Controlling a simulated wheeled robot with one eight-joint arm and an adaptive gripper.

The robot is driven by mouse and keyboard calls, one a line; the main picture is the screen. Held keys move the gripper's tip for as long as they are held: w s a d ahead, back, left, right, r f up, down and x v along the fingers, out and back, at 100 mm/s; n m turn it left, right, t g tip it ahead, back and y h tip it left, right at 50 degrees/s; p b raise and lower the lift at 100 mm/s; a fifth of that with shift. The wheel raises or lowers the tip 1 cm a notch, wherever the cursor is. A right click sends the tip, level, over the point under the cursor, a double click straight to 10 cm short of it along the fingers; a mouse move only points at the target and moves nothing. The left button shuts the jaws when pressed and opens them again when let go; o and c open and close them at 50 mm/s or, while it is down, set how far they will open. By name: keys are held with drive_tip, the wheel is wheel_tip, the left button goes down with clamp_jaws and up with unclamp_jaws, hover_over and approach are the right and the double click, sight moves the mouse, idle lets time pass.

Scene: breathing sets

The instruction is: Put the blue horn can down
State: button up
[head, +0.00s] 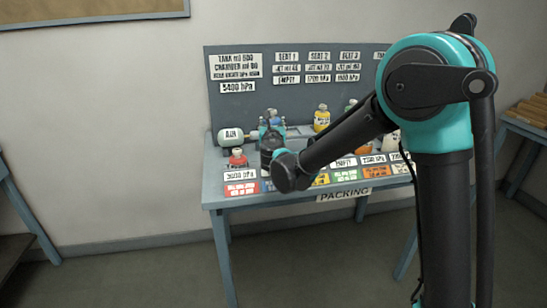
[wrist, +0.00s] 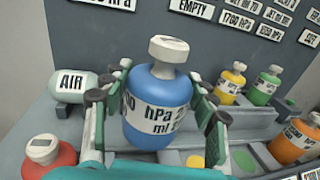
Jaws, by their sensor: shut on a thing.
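The blue horn can (wrist: 158,95) has a pale cap and a white printed label, partly covered by the fingers. It stands nearly upright between the fingers of my gripper (wrist: 156,100) in the wrist view, and the gripper is shut on it. In the head view my gripper (head: 271,134) is over the left part of the packing bench (head: 213,168), largely covering the can. Whether the can's base touches anything below cannot be told.
A red can (head: 237,158) and the AIR cylinder (head: 230,136) are close on the left. A yellow can (wrist: 232,80), a green can (wrist: 265,86) and an orange can (wrist: 294,140) are to the right. A grey sign board (head: 225,105) rises behind.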

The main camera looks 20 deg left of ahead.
wheel_tip(320, 180, down, 13)
drive_tip(key=shift+f, duration=0.1)
idle(0.4)
drive_tip(key=o, duration=1.3)
drive_tip(key=shift+f, duration=0.1)
